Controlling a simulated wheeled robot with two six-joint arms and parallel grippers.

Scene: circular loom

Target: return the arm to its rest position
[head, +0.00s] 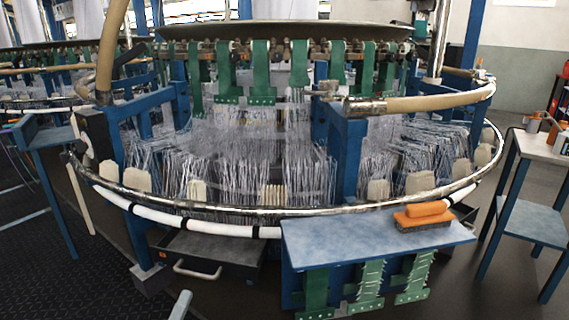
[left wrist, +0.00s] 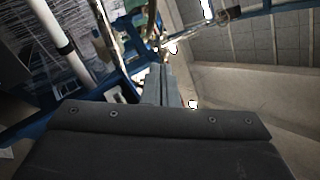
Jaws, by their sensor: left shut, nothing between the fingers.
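My left gripper (head: 181,304) shows only as a small pale grey tip at the bottom edge of the head view, left of centre. It is in front of the loom and apart from it. In the left wrist view its narrow grey fingers (left wrist: 161,86) are together, with nothing between them. The rest of my left arm is out of the head view. My right gripper is in neither view.
The circular loom (head: 250,212) with its metal ring fills the middle. A blue-grey shelf (head: 350,243) juts forward, holding an orange-handled brush (head: 424,214). An open drawer (head: 215,247) is left of it. A side table (head: 540,146) stands right. Dark floor is clear at lower left.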

